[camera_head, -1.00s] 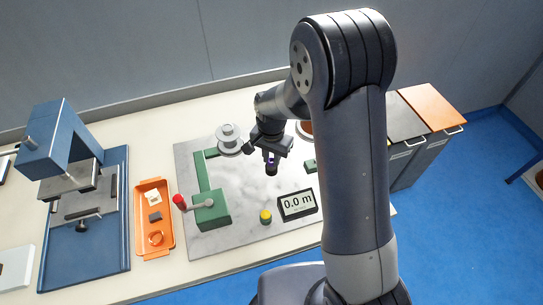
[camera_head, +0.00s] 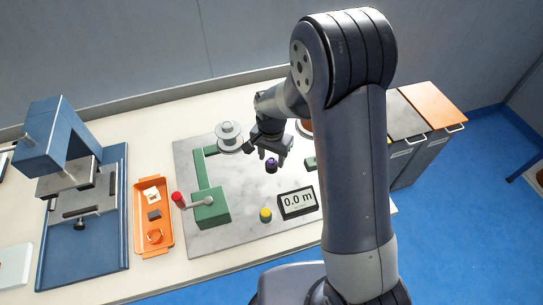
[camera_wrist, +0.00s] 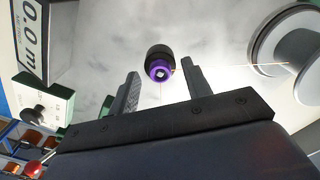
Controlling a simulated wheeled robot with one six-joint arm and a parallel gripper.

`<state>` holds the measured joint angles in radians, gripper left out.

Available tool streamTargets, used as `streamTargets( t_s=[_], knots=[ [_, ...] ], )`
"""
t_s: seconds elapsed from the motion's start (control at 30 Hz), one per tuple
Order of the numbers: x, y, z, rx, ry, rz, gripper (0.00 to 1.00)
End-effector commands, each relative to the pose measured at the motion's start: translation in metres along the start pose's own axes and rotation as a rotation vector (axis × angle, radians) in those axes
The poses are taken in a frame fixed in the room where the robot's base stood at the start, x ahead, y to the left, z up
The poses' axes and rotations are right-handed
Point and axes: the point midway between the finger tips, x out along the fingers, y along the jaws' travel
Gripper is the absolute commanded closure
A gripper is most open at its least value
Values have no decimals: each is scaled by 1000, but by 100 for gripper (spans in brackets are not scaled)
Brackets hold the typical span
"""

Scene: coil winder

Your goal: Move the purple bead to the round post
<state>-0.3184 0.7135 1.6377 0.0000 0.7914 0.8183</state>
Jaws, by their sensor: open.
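The purple bead (camera_head: 271,160) sits on top of a short black cylindrical base (camera_head: 271,169) on the grey marbled plate. In the wrist view the bead (camera_wrist: 160,71) is a purple ring around a small pale, square-looking tip, with the black base (camera_wrist: 158,52) behind it. My gripper (camera_head: 272,154) is open and empty just above the bead. In the wrist view its two fingers stand apart, with the bead between and slightly beyond their tips. I cannot make out which part is the round post; it may be hidden behind my arm.
A green crank box (camera_head: 212,209) with a red knob (camera_head: 178,198), a grey spool (camera_head: 229,135), a yellow button (camera_head: 265,214) and a "0.0 m" display (camera_head: 298,203) stand around the bead. An orange tray (camera_head: 166,238) and blue press (camera_head: 62,140) are left.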

Motion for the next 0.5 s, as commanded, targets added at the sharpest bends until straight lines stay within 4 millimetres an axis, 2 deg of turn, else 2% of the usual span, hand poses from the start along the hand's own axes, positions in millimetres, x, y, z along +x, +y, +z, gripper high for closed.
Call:
streamTargets(
  t_s=[0.17, 0.5],
  knots=[
    [-21, -1, -1, 0, 4, -5, 54],
    [-86, -1, -1, 0, 4, -4, 54]
  ],
)
